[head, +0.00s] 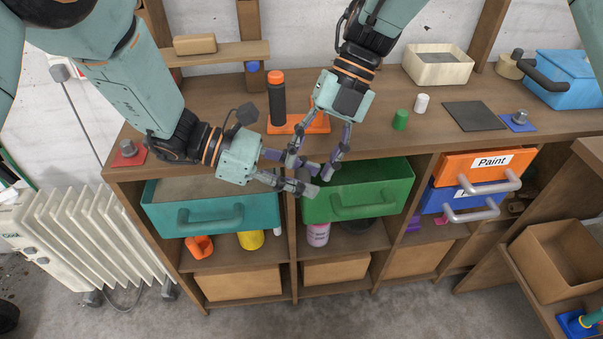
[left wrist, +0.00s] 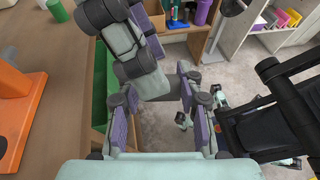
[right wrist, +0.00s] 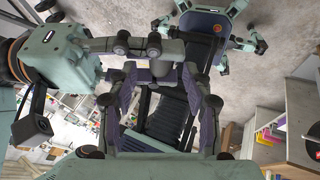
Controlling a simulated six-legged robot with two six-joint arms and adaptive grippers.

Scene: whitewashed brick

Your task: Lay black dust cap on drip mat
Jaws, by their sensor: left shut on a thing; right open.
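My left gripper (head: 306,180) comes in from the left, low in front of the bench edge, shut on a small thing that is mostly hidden. The dark square drip mat (head: 473,116) lies flat and bare on the bench to the right.
A black bottle with an orange top (head: 277,98) stands by an orange base (head: 300,125). Green (head: 401,120) and white (head: 421,103) cylinders stand left of the mat; a blue pad with a metal knob (head: 519,121) lies right. Open teal (head: 212,218) and green (head: 358,204) drawers jut out below.

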